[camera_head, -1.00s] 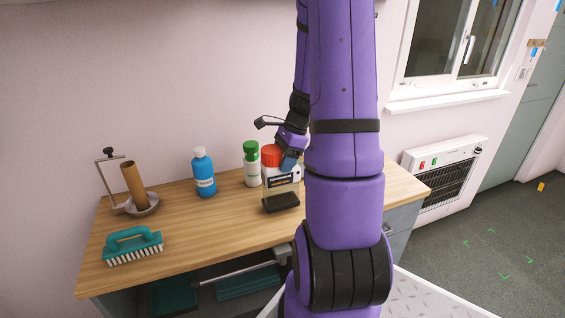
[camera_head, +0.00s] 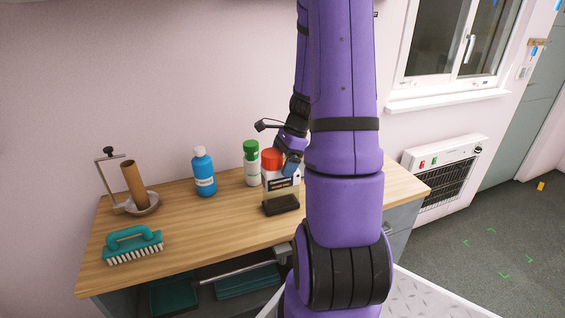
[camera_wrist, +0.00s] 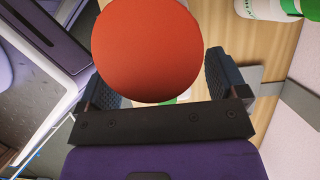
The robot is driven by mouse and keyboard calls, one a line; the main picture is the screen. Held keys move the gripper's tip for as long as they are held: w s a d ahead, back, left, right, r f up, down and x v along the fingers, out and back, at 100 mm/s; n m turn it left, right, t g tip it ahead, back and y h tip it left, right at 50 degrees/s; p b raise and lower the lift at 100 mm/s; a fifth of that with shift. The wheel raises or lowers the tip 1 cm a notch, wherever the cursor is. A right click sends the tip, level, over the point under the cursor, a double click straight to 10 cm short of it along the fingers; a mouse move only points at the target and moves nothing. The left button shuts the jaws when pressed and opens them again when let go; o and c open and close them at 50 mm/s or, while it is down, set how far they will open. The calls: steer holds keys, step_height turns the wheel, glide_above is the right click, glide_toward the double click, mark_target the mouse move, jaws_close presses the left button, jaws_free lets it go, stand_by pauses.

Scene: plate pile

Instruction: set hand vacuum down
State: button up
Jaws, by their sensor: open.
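The hand vacuum, with a red round end (camera_head: 272,159), a white body and a dark lower end (camera_head: 281,205), is upright at the wooden worktop in the head view. Its dark end appears to meet the wood. In the wrist view its red end (camera_wrist: 147,50) fills the space between my fingers and hides part of them. My gripper (camera_wrist: 165,80) is open around it, one blue-grey pad on each side. In the head view only a blue finger and part of my wrist show beside the vacuum; the rest is behind my arm.
On the worktop (camera_head: 225,225), a green-capped white bottle (camera_head: 251,170) stands close left of the vacuum. Farther left are a blue bottle (camera_head: 204,175), a cardboard-tube holder (camera_head: 133,185) and a teal brush (camera_head: 132,245). The worktop's front middle is clear.

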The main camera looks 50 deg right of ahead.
steer(key=v, duration=1.1)
steer(key=a+r+n+h, duration=0.1)
steer(key=a+r+n, duration=0.45)
steer(key=a, duration=0.25)
steer(key=a+r+n+h, duration=0.1)
steer(key=a+r+n, duration=0.45)
steer(key=a, duration=0.35)
steer(key=s+a+r+n+t+h, duration=0.1)
steer(key=s+a+r+n, duration=0.1)
steer(key=s+a+n, duration=0.2)
steer(key=s+a+r+n+t+h, duration=0.1)
steer(key=s+a+r+n, duration=0.1)
steer(key=s+a+n, duration=0.3)
steer(key=a+n, duration=0.4)
steer(key=a, duration=0.1)
steer(key=shift+r+t, duration=0.25)
steer(key=shift+t, duration=0.15)
